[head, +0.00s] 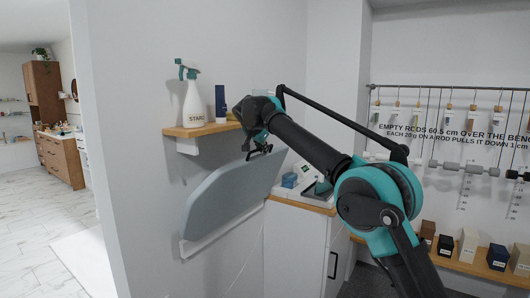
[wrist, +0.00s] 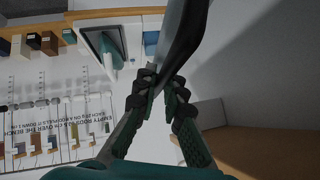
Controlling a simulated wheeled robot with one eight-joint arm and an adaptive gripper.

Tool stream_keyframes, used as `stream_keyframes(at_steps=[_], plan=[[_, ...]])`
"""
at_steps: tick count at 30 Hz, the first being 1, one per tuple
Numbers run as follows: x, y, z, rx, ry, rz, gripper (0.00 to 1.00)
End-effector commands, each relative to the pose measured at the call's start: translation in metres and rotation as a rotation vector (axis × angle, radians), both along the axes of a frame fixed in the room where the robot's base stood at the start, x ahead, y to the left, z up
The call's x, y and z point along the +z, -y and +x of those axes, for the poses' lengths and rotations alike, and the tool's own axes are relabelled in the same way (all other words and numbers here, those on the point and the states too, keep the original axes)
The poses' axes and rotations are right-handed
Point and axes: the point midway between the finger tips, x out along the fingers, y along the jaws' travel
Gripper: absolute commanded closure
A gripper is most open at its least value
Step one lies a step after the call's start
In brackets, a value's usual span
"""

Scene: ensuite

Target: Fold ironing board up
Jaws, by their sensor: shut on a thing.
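The ironing board (head: 232,195) is a blue-grey panel on the wall, steeply tilted, its lower edge along a white wall mount (head: 220,234). My gripper (head: 258,152) is at the board's upper edge, below the wooden shelf's height. In the wrist view my gripper (wrist: 166,98) has its fingers on either side of the dark board edge (wrist: 181,45), shut on it. The exact contact is partly hidden by the fingers.
A wooden shelf (head: 190,131) with a spray bottle (head: 193,97) and a dark blue bottle (head: 221,103) is just above the board. A white cabinet (head: 296,245) with an iron (head: 318,189) on top stands to the right. Rods hang on the back wall.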

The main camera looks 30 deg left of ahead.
Motion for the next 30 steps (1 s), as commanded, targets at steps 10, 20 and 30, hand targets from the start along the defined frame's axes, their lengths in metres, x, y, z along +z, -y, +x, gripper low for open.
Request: stream_keyframes(at_steps=[10,20,30], plan=[[-0.0002,-0.0015,0.0000,0.001,-0.001,0.002,1.00],[-0.0001,-0.0011,0.0000,0.000,0.000,0.001,0.69],[0.0086,0.0010,-0.0095,0.002,0.000,0.001,0.69]])
